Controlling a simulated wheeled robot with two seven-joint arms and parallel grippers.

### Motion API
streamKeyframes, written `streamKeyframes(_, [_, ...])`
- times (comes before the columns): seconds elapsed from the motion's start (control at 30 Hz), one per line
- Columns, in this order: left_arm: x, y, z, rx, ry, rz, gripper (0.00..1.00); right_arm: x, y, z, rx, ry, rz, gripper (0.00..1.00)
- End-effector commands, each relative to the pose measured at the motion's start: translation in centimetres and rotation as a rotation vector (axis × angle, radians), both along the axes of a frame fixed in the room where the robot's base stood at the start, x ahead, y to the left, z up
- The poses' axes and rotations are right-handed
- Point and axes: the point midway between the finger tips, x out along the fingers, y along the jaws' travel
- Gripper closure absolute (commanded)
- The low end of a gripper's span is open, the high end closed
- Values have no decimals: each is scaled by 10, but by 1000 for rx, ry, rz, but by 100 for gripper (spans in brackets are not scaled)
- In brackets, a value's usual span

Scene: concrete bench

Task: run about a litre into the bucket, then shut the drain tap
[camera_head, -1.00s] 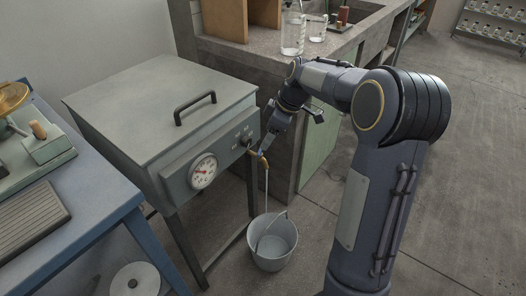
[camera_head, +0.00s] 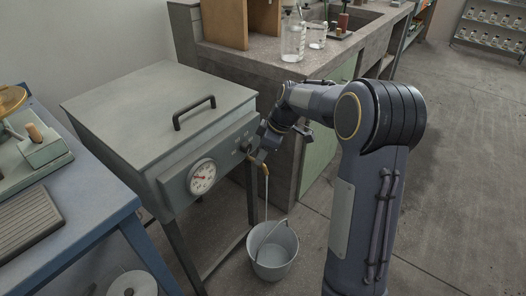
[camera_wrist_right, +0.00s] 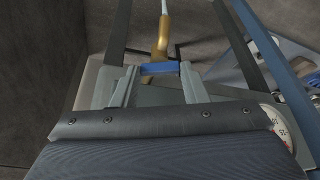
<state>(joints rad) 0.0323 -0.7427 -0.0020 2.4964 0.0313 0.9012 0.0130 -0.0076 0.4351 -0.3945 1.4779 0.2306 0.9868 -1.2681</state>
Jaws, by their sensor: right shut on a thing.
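The drain tap (camera_head: 265,168) is on the front of a grey lidded tank (camera_head: 160,100), with a brass spout pointing down. A thin stream runs from the spout into a grey bucket (camera_head: 273,262) on the floor below. The water level inside is hard to tell. My right gripper (camera_head: 257,155) is at the tap and hides part of it. In the right wrist view, its fingers are shut on the blue tap lever (camera_wrist_right: 158,68), with the brass spout (camera_wrist_right: 163,38) just beyond. My left gripper is not in view.
A dial gauge (camera_head: 202,176) is on the tank front, left of the tap. A blue table (camera_head: 95,205) stands at the left. A concrete bench (camera_head: 275,66) with glass jars (camera_head: 293,40) stands behind my right arm. Open floor lies at the right.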

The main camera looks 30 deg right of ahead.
Motion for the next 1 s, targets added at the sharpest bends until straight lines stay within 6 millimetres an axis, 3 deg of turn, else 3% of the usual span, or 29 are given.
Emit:
streamKeyframes(0.17, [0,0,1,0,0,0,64,0,0,1,0,1,-22,83])
streamKeyframes(0.6, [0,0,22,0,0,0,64,-3,3,1,-1,2,-395,83])
streamKeyframes(0.93, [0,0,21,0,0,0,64,-3,3,0,0,2,-413,83])
streamKeyframes(0.97, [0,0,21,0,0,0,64,-3,3,0,0,1,-412,56])
streamKeyframes(1.0, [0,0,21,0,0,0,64,-3,3,0,0,1,-412,51])
